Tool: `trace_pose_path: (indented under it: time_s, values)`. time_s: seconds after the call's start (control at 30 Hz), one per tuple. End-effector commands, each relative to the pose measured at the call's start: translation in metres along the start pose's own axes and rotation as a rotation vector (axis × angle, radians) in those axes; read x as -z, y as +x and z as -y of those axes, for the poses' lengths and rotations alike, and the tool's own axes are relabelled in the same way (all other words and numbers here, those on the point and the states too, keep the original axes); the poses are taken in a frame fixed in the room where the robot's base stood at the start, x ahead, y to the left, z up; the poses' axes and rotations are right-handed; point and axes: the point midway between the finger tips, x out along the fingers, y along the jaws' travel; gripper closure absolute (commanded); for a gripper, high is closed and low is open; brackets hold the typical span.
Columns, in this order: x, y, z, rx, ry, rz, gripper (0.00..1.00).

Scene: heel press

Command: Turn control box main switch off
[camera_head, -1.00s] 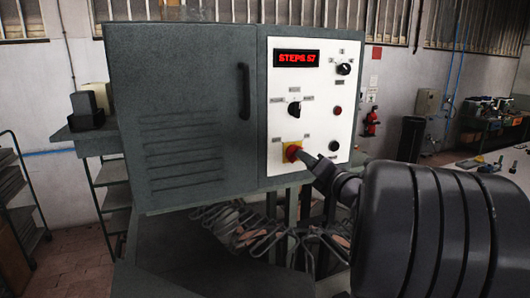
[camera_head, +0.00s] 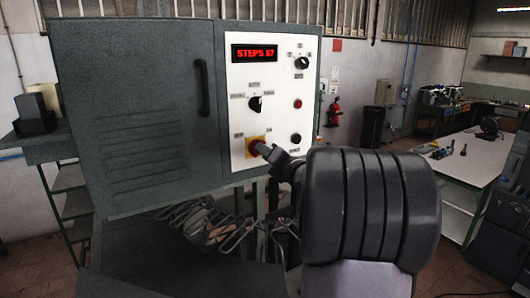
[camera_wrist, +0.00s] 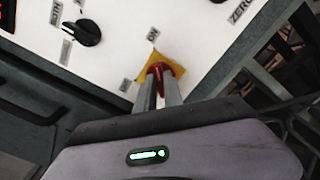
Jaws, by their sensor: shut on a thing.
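The control box (camera_head: 140,105) is a large dark grey cabinet with a white panel (camera_head: 275,115) on its right side. The main switch (camera_head: 252,146) is a red knob on a yellow square plate at the panel's lower left. In the wrist view the red knob (camera_wrist: 160,68) sits between the two finger tips, with the yellow plate (camera_wrist: 176,64) behind it. My gripper (camera_wrist: 158,85) is shut on the red knob. In the head view my gripper (camera_head: 268,151) reaches the knob from the lower right, and its fingers hide part of it.
A black selector (camera_head: 255,103) is above the switch, with another black knob (camera_head: 302,62) and buttons to the right. Hangers or wire loops (camera_head: 205,220) lie below the box. A white worktable (camera_head: 460,170) stands at the right.

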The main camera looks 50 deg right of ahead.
Motion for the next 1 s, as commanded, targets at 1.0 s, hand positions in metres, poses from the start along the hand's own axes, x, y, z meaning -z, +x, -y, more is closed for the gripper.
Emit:
trace_pose_path:
  time_s: [1.0]
  values:
    - [0.0048, 0.0, 0.0, -0.003, -0.786, 0.003, 1.0]
